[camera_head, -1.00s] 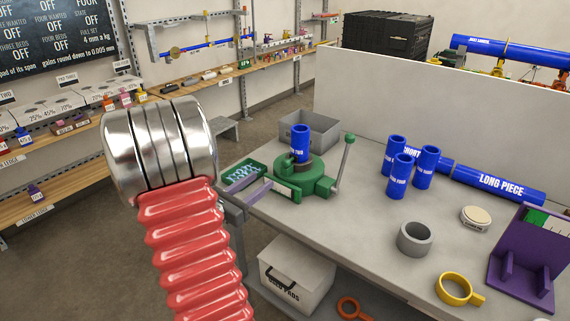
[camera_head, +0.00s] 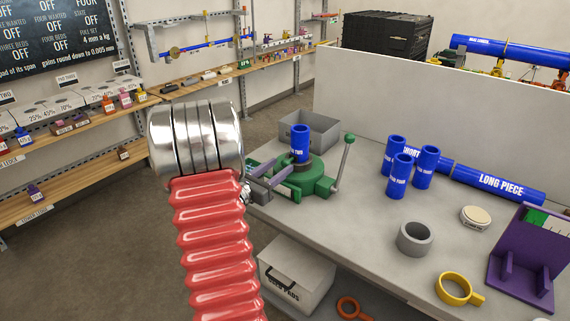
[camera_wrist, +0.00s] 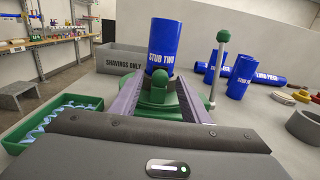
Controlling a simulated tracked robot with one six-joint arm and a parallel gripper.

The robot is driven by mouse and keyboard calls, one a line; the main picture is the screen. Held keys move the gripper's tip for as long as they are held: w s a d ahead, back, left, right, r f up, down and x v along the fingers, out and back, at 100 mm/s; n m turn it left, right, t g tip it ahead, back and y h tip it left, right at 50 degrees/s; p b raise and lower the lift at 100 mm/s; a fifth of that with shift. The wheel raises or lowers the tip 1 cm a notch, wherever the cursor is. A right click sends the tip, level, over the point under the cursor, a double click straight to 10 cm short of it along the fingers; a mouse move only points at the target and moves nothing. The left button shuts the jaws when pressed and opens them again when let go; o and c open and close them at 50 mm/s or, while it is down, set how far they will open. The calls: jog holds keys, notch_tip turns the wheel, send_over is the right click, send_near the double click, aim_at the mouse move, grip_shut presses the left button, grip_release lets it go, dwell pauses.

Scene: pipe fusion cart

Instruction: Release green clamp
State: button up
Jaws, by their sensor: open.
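The green clamp (camera_head: 318,172) sits near the left edge of the grey bench, with an upright metal lever (camera_head: 343,162) topped by a green knob on its right. A blue pipe labelled STUB TWO (camera_head: 301,143) stands upright in it. My gripper (camera_head: 280,170) is open at the clamp's left side. In the wrist view the purple fingers (camera_wrist: 160,88) lie either side of the clamp's green front part (camera_wrist: 158,98). The lever (camera_wrist: 215,72) stands to the right of the right finger, outside the jaws. I cannot tell whether the fingers touch the clamp.
A grey shavings box (camera_wrist: 117,60) stands behind the clamp. A green tray (camera_wrist: 45,120) of light-blue pieces lies left of my gripper. Several blue stubs (camera_head: 397,180), a grey ring (camera_head: 415,238), a yellow ring (camera_head: 454,290) and a purple stand (camera_head: 522,265) occupy the bench's right.

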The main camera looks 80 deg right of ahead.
aim_at(283, 163)
jog(key=shift+x, duration=1.95)
jog(key=shift+c, duration=0.2)
grip_shut()
